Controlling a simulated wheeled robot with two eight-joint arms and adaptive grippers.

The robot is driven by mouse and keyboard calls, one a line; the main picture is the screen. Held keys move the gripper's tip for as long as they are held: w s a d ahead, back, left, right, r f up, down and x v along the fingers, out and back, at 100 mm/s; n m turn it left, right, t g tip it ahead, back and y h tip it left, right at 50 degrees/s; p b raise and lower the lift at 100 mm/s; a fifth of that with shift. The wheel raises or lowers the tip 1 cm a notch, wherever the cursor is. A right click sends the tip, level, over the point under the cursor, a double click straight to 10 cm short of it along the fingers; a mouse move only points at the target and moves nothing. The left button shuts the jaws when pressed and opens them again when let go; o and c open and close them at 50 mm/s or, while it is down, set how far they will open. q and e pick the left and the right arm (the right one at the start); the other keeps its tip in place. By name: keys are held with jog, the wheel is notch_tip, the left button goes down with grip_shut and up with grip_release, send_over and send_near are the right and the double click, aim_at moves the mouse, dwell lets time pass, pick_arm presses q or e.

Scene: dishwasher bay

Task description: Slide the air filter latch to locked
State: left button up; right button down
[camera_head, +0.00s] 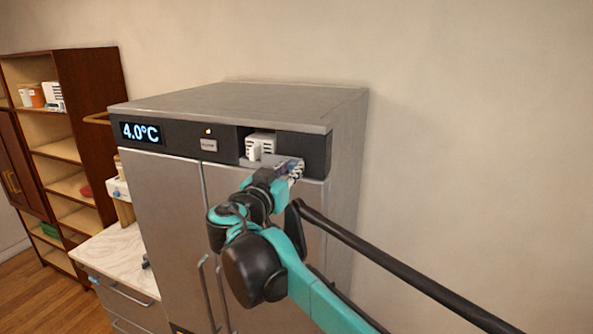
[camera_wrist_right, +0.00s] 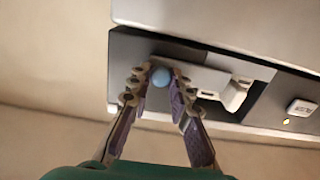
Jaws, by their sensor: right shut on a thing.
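My right gripper (camera_head: 296,170) is at the dark top panel of the steel cabinet, just right of the recess with the white air filter (camera_head: 261,145). The right wrist view shows its two fingers (camera_wrist_right: 154,84) closed around a small light-blue round knob (camera_wrist_right: 161,76), which looks like the latch's grip. The knob is beside a grey plate (camera_wrist_right: 205,78) that runs toward the white filter part (camera_wrist_right: 239,94). In the head view the gripper hides the knob. I cannot read any lock marking. My left gripper is not in view.
The steel cabinet (camera_head: 165,205) has a lit temperature display (camera_head: 141,132) and a small labelled button (camera_head: 209,145) on its panel. A light counter (camera_head: 115,255) and a wooden shelf (camera_head: 90,130) stand to the left. The wall at right is bare.

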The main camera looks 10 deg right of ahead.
jog(key=c, duration=1.6)
grip_release()
jog(key=shift+a, duration=0.1)
jog(key=shift+o, duration=0.8)
jog(key=shift+w+a, duration=0.2)
jog(key=shift+s, duration=0.1)
jog(key=shift+s, duration=0.2)
jog(key=v, duration=1.1)
jog(key=shift+a, duration=0.3)
jog(key=shift+s, duration=0.1)
